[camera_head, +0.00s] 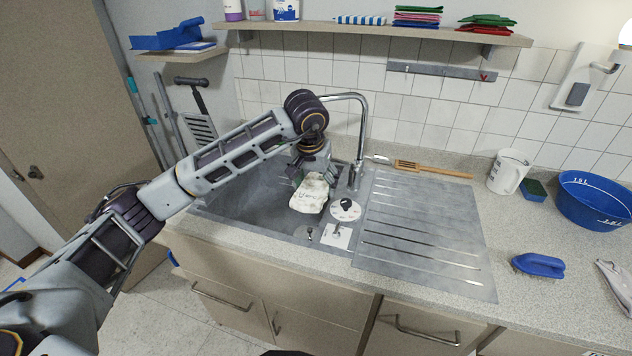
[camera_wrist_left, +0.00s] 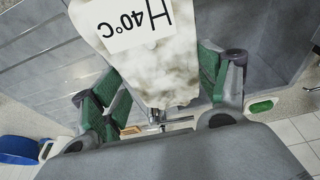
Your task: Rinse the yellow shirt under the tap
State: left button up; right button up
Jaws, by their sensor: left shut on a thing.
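My left gripper (camera_head: 311,178) reaches over the sink basin (camera_head: 245,207) and is shut on an off-white cloth-like thing (camera_head: 309,197). In the left wrist view this thing (camera_wrist_left: 160,78) has yellow-brown stains and a white label reading "H 40°C", and sits between the green finger pads of my left gripper (camera_wrist_left: 158,85). It looks more cream than yellow; I cannot tell surely that it is the shirt. The chrome tap (camera_head: 362,130) arches over the basin, right of and behind the gripper. No water stream is visible. My right gripper is out of view.
A white dial with a black knob (camera_head: 345,209) and a white plate with a small lever (camera_head: 336,236) are at the basin's right. The ribbed drainboard (camera_head: 425,225) is bare. A brush (camera_head: 538,265), white jug (camera_head: 508,171) and blue bowl (camera_head: 595,200) stand further right. A shelf (camera_head: 375,32) hangs above.

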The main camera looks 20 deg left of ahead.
aim_at(309, 172)
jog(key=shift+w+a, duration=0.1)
pick_arm(q)
jog(key=shift+a, duration=0.15)
jog(key=shift+w, duration=0.25)
jog(key=shift+w+a+f, duration=0.25)
jog(key=shift+w+a, duration=0.5)
jog(key=shift+w, duration=0.1)
jog(key=shift+w+a+f, duration=0.15)
jog(key=shift+w+a, duration=0.25)
jog(key=shift+w, duration=0.15)
jog(key=shift+w+a+f, duration=0.1)
jog(key=shift+w+a, duration=0.2)
jog(key=shift+w, duration=0.1)
jog(key=w+a+f, duration=0.1)
jog(key=w+a, duration=0.4)
jog(key=w, duration=0.2)
jog(key=shift+a+f, duration=0.2)
jog(key=shift+f, duration=0.15)
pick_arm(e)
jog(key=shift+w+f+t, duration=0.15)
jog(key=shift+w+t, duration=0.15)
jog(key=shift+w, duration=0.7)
